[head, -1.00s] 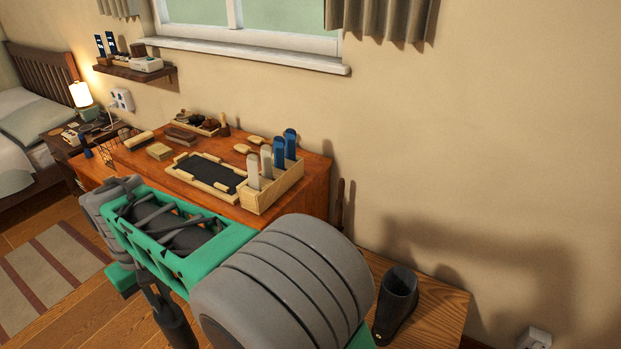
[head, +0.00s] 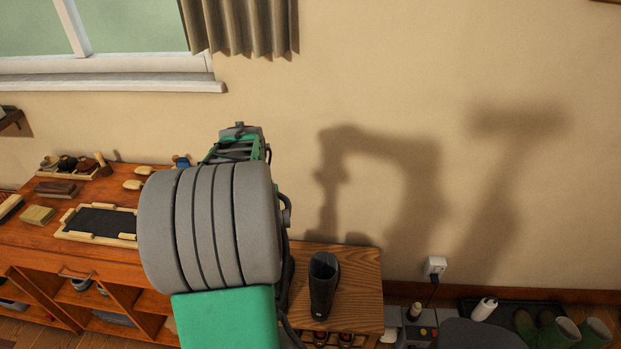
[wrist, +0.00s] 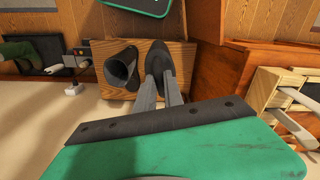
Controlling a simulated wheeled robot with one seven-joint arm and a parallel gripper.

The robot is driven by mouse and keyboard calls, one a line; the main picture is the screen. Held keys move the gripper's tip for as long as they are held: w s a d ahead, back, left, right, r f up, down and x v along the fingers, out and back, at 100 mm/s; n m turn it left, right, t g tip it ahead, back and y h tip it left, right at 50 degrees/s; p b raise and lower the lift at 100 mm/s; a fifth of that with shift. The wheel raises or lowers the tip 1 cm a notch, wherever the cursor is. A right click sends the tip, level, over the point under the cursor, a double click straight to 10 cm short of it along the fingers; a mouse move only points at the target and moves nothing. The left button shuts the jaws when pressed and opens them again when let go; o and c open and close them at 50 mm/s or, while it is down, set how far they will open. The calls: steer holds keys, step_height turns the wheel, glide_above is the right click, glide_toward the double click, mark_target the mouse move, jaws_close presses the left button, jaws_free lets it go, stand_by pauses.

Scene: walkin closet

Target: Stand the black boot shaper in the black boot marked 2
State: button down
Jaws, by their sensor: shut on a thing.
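A black boot (head: 323,288) stands upright on the wooden bench, its opening facing up. It also shows in the wrist view (wrist: 121,68); no number can be read on it. In the wrist view my gripper (wrist: 161,80) has its two long grey fingers close together, with a dark tapered piece at their tips. This piece looks like the black boot shaper (wrist: 160,58). It appears right beside the boot in that picture, not in it; its height above the bench is hard to tell. In the head view my arm hides the gripper and the shaper.
The wooden bench (head: 360,276) stands right of the orange-brown dresser (head: 30,248), which carries a dark tray (head: 98,222) and brushes. A wall socket (head: 435,266), a white bottle (head: 484,309) and green boots (head: 560,334) are to the right. The wall is close behind.

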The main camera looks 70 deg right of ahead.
steer(key=s+d+r+m+p, duration=0.3)
steer(key=s+d+r+m, duration=0.1)
steer(key=s+d, duration=0.9)
step_height(320, 180, down, 24)
steer(key=b, duration=1.4)
steer(key=shift+s+a+f, duration=0.25)
steer(key=shift+s+a, duration=0.05)
steer(key=c, duration=0.8)
jaws_free()
step_height(320, 180, up, 14)
steer(key=p, duration=0.9)
stand_by(0.7)
